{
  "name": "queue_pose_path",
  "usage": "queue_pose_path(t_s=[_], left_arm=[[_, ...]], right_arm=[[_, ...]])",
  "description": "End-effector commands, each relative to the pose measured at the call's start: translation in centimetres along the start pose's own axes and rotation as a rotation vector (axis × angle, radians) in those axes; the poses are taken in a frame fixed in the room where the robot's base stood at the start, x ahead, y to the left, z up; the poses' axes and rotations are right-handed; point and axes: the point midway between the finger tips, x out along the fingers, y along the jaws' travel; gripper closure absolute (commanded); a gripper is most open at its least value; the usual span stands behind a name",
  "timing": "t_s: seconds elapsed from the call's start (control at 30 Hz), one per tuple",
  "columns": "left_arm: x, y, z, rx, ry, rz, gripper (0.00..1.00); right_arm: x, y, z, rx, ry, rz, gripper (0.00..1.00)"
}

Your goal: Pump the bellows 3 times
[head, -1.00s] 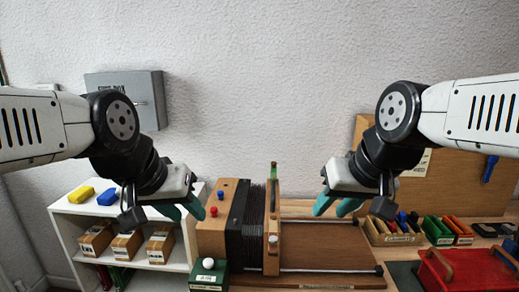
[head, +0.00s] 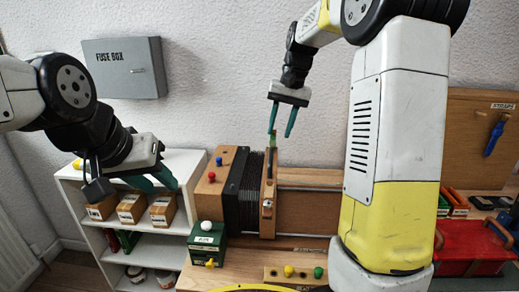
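The bellows (head: 243,192) is a set of black pleats between a fixed wooden block (head: 209,184) on the left and an upright wooden board (head: 268,209) on the right. The pleats look pressed close together. My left gripper (head: 163,187) is open and empty, left of the wooden block.
A green box (head: 207,240) with a white knob and yellow tap stands in front of the bellows. A strip with coloured knobs (head: 305,273) lies at the front. A white shelf (head: 160,248) stands left. My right arm hides much of the right side, beside a red toolbox (head: 475,244).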

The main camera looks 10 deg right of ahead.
Motion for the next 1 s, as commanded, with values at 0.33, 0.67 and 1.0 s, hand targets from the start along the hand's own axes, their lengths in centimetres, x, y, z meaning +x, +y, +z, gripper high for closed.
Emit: queue_pose_path(t_s=[0.33, 0.67, 1.0], left_arm=[[0.0, 0.0, 0.0, 0.000, 0.000, 0.000, 0.64], [0.0, 0.0, 0.0, 0.000, 0.000, 0.000, 0.64], [0.0, 0.0, 0.0, 0.000, 0.000, 0.000, 0.64]], right_arm=[[3.5, -0.1, -0.7, 0.010, -0.021, 0.009, 0.65], [7.9, -0.1, -0.7, 0.008, -0.017, 0.009, 0.65], [8.4, -0.1, -0.7, 0.009, -0.015, 0.008, 0.65]])
